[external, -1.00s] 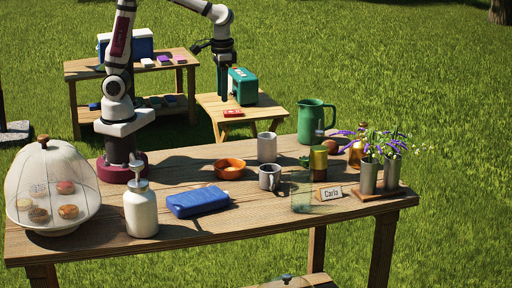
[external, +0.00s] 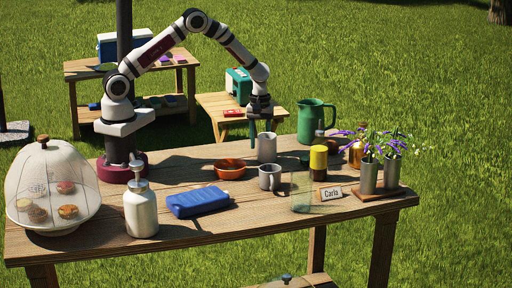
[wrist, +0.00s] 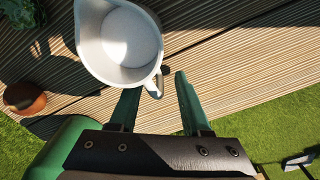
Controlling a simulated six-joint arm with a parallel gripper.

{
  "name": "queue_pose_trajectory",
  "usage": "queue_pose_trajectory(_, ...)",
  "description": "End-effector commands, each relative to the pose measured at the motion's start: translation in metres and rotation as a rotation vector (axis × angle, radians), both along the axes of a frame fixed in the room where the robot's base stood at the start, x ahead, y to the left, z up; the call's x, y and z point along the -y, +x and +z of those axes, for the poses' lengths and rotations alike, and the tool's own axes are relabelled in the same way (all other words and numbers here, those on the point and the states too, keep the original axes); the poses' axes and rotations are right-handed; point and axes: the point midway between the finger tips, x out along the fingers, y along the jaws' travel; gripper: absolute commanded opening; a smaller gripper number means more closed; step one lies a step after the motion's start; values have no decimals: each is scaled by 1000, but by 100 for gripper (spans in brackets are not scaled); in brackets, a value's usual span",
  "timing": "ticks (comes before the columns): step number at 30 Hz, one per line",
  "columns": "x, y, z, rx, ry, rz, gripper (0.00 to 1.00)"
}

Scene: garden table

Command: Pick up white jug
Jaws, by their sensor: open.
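The white jug (external: 267,148) stands upright near the back edge of the wooden table in the external view. In the wrist view, the white jug (wrist: 118,45) is seen from above, its mouth open and its handle pointing down-right. My gripper (wrist: 157,92) is open, with its two green fingers apart and the jug's handle near the gap between their tips. In the external view, my gripper (external: 262,128) points down just behind the jug. The jug partly hides the fingertips, and I cannot tell whether they touch it.
A green jug (external: 312,120) stands right of the white jug. A grey mug (external: 269,178) is in front, and an orange bowl (external: 229,169) lies to the left. A yellow-topped jar (external: 318,162) and flower pots (external: 369,177) are to the right. A blue container (external: 198,202) lies front left.

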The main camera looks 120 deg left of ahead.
Motion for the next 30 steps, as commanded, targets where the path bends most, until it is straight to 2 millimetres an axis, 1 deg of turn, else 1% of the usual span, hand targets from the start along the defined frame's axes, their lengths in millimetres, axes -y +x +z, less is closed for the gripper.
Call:
queue_pose_trajectory(1,0,0,-8,-2,-1,-1,48)
queue_pose_trajectory(3,0,1,-14,0,0,-1,48)
queue_pose_trajectory(9,0,1,-15,1,1,-2,48)
queue_pose_trajectory(11,0,1,-15,1,1,-2,39)
queue_pose_trajectory(12,0,1,-15,1,1,-2,32)
queue_pose_trajectory(17,0,1,-15,1,1,-2,3)
queue_pose_trajectory(18,0,1,-15,1,1,-2,0)
queue_pose_trajectory(30,0,1,-15,0,1,-2,0)
